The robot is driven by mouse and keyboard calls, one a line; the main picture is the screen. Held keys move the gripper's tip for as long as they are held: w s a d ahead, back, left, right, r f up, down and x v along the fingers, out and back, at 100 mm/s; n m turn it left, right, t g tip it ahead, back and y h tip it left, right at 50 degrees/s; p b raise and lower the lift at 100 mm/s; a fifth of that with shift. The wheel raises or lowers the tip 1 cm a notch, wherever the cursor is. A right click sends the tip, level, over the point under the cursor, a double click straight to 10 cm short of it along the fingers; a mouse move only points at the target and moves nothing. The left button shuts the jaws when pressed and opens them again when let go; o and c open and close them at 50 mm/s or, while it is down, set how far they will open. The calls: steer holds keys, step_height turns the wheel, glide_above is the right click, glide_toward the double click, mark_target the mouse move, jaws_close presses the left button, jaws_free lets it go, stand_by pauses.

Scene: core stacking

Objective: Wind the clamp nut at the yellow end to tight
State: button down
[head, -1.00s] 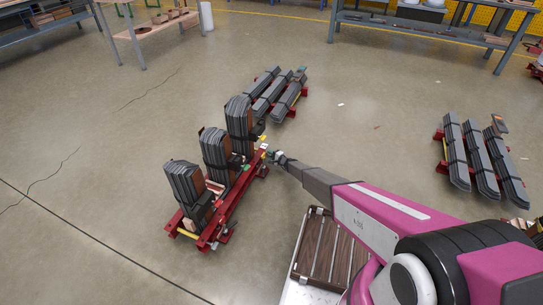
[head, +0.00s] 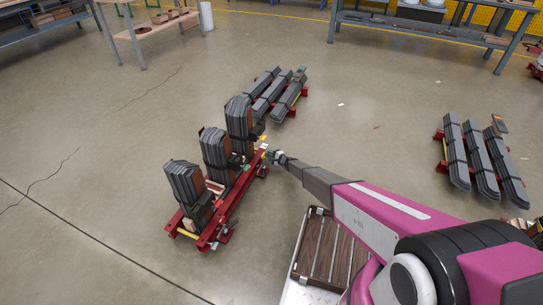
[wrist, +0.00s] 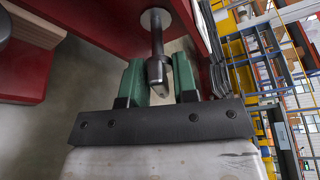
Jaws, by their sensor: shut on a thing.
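The red clamp frame (head: 228,208) stands on the floor and carries three upright stacks of dark grey laminations (head: 215,150). A yellow mark (head: 262,138) shows at its far right end. My gripper (head: 271,156) is at that end, reached from the right. In the wrist view my gripper (wrist: 158,80) has its green finger pads on either side of the grey clamp nut (wrist: 156,72) and is shut on it. The nut sits on a rod with a round washer (wrist: 155,18) against the red beam. The nut's tightness cannot be told.
Flat bundles of dark laminations (head: 275,92) lie on red supports behind the frame, and more (head: 482,160) lie at the right. A slatted brown tray (head: 330,252) is beside my arm. The floor left of the frame is clear.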

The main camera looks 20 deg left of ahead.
steer(key=shift+m, duration=0.6)
steer(key=shift+m+g+h, duration=0.4)
steer(key=shift+m+g, duration=0.3)
steer(key=shift+m, duration=0.4)
steer(key=shift+m, duration=0.4)
steer(key=shift+s+m+g, duration=0.1)
steer(key=shift+m+g, duration=0.5)
steer(key=shift+m+g, duration=0.5)
steer(key=shift+m, duration=0.5)
